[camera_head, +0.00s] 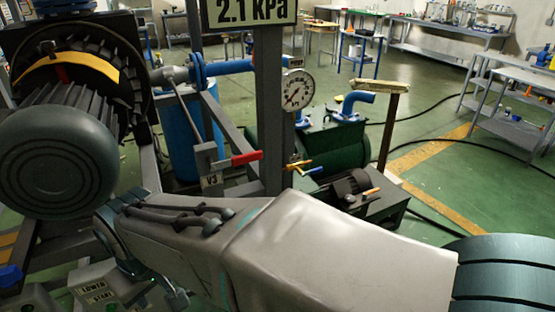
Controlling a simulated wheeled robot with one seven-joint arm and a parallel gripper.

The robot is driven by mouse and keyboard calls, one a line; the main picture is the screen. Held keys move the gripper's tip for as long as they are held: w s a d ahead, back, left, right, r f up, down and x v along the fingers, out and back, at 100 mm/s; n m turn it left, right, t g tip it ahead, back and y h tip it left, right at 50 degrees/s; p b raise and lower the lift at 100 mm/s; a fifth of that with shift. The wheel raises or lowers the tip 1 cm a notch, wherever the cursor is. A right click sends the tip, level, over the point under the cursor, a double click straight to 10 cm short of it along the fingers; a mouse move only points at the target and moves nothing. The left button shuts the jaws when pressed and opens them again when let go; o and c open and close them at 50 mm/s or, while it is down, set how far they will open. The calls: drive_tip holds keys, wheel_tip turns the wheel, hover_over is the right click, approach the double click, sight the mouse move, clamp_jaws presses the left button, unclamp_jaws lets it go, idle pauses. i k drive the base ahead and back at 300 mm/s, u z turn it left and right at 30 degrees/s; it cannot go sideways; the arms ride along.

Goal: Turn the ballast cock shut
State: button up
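A red-handled lever (245,159) points right from a small grey tagged body on the frame, left of the post. Behind the post are a yellow-handled cock (298,165) and a small blue handle (314,171) near the green pump (326,147). An orange-tipped handle (370,191) shows on the pump's dark lower part. My pale arm crosses the lower picture from right to left. I cannot make out my gripper's fingers; the arm hides what lies behind it.
A grey post (270,95) carries a "2.1 kPa" sign (252,11); a round dial gauge (297,90) is beside it. A large dark motor (58,160) fills the left. A control box (98,291) is below it. Green floor is open at right, with a hose across it.

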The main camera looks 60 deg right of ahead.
sight(314, 171)
drive_tip(key=z, duration=1.85)
drive_tip(key=i, duration=0.3)
drive_tip(key=u, duration=0.25)
